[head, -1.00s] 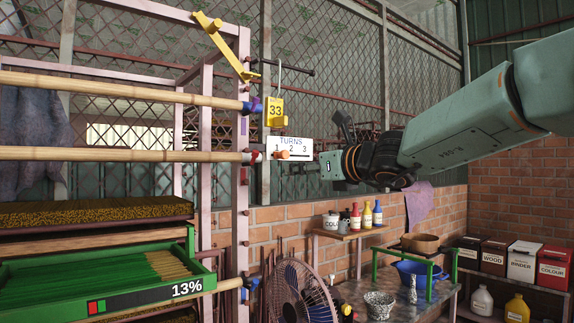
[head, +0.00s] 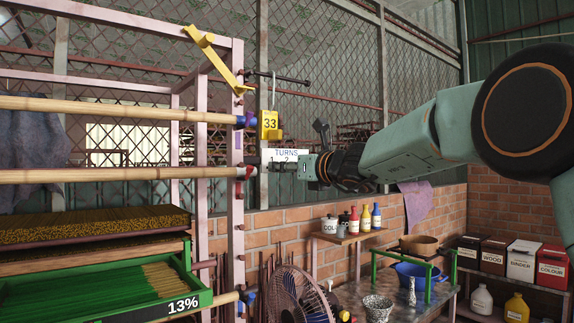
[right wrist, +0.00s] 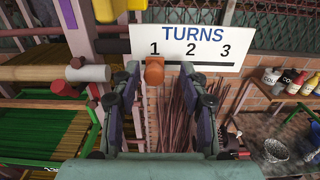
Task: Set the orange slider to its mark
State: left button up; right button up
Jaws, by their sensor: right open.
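The white TURNS board (head: 287,153) with numbers 1, 2 and 3 hangs beside the rack; it also shows in the right wrist view (right wrist: 213,60). The orange slider (right wrist: 154,72) sits under the number 1 at the board's lower edge. My right gripper (right wrist: 160,80) is open, its fingers on either side of the slider, which is closer to the left finger. I cannot tell whether they touch. In the head view my right gripper (head: 275,161) covers the board's lower part and hides the slider. My left gripper is out of view.
Bamboo poles (head: 110,175) on the pink rack (head: 236,200) end just left of the board. A yellow 33 tag (head: 269,125) hangs above it. A green tray (head: 205,298) marked 13% and a fan (head: 297,295) stand below.

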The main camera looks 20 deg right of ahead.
jog(key=shift+s+d, duration=0.1)
jog(key=shift+d, duration=0.15)
jog(key=shift+w+a, duration=0.2)
jog(key=shift+a, duration=0.9)
jog(key=c, duration=0.5)
jog(key=shift+w+d+f, duration=0.15)
jog(key=shift+d+f, duration=0.1)
jog(key=shift+d, duration=0.55)
grip_shut()
jog(key=shift+a, duration=0.25)
